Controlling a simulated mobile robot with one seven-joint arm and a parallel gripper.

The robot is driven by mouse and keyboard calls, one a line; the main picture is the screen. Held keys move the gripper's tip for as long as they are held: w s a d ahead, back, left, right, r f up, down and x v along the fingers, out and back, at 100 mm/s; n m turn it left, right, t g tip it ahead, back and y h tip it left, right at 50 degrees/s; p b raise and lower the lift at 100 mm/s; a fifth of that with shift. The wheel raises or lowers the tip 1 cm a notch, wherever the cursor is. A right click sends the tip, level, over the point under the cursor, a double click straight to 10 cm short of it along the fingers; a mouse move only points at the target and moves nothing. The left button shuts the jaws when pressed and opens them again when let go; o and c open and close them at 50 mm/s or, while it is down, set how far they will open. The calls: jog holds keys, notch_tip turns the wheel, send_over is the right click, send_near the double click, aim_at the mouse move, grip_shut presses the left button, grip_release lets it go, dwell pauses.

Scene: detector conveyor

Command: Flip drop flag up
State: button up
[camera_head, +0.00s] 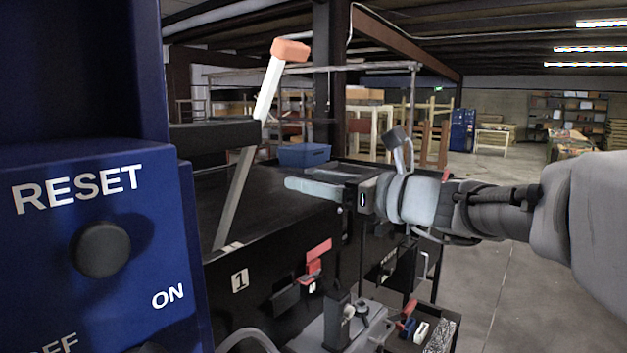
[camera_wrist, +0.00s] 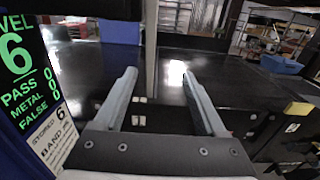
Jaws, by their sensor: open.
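A tall flag-like post with a white upper arm and orange tip (camera_head: 268,85) rises from the black conveyor in the head view, leaning right. Its grey lower part (camera_head: 235,195) meets the conveyor's near edge. My gripper (camera_head: 295,187) points left over the conveyor, right of the post and apart from it. In the wrist view my gripper (camera_wrist: 158,75) is open and empty; a thin grey upright strip (camera_wrist: 151,45), apparently the post, shows beyond and between the fingers. A red flag-shaped piece (camera_head: 318,250) sits on the conveyor's front side, below my gripper. I cannot tell which is the drop flag.
A blue control box (camera_head: 60,270) with a dark RESET knob (camera_head: 100,249) stands close at left. A green-lettered display (camera_wrist: 25,60) is at the wrist view's left. A blue bin (camera_head: 304,155) lies behind the conveyor (camera_head: 270,240). Open floor (camera_head: 500,280) is at right.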

grip_shut()
dwell(1.0)
jog(key=o, duration=0.5)
grip_release()
jog(key=b+v, duration=0.2)
jog(key=v, duration=1.5)
jog(key=shift+s+d, duration=0.2)
